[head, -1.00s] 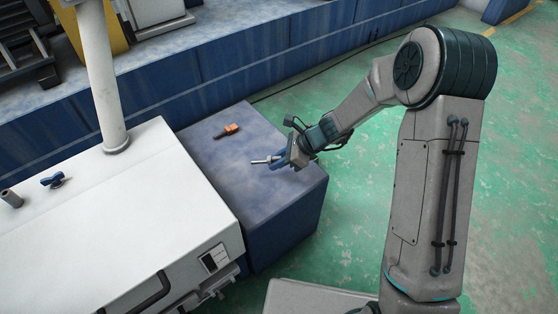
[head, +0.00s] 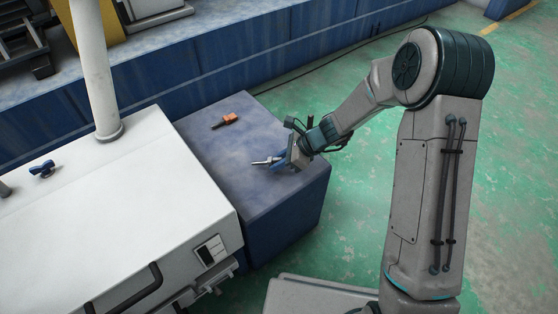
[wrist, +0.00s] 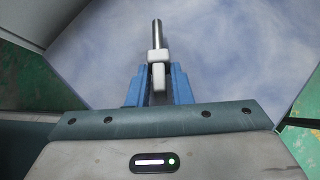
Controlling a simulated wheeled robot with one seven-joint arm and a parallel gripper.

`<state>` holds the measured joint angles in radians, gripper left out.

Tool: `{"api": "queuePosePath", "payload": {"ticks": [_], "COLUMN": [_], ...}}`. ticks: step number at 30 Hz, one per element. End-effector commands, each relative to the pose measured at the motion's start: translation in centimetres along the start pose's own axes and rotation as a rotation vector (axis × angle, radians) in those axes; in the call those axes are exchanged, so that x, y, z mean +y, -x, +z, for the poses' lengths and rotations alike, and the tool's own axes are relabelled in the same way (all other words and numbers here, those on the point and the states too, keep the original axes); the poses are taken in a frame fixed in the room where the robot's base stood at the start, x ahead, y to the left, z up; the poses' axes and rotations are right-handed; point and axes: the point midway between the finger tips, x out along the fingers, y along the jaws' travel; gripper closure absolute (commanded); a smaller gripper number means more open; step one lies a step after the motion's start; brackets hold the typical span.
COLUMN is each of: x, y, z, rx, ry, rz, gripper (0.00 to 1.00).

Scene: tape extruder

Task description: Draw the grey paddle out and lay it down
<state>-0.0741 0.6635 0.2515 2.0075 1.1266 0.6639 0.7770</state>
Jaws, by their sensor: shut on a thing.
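The grey paddle shows in the wrist view (wrist: 157,60) as a pale grey head with a thin metal rod pointing away from my gripper. In the head view the same paddle (head: 262,162) is small, with its rod pointing left. My gripper (head: 281,161) is shut on it, with the blue fingers (wrist: 157,82) on either side of the pale head. It is over the right part of the blue block's top (head: 215,165). I cannot tell how high the paddle is above that surface. The fingers hide part of the paddle.
An orange piece with a dark shaft (head: 228,119) lies farther back on the blue block. A white machine (head: 120,210) with a post (head: 95,70) and a blue knob (head: 42,168) stands to the left. The block's top between the orange piece and my gripper is clear.

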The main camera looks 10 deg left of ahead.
Motion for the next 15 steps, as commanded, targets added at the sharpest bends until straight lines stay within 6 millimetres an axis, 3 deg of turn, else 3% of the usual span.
{"api": "queuePosePath", "payload": {"ticks": [15], "x": [-0.01], "y": [-0.30], "z": [-0.30], "rx": [0.000], "ry": [-0.001], "rz": [0.000], "gripper": [1.00]}}
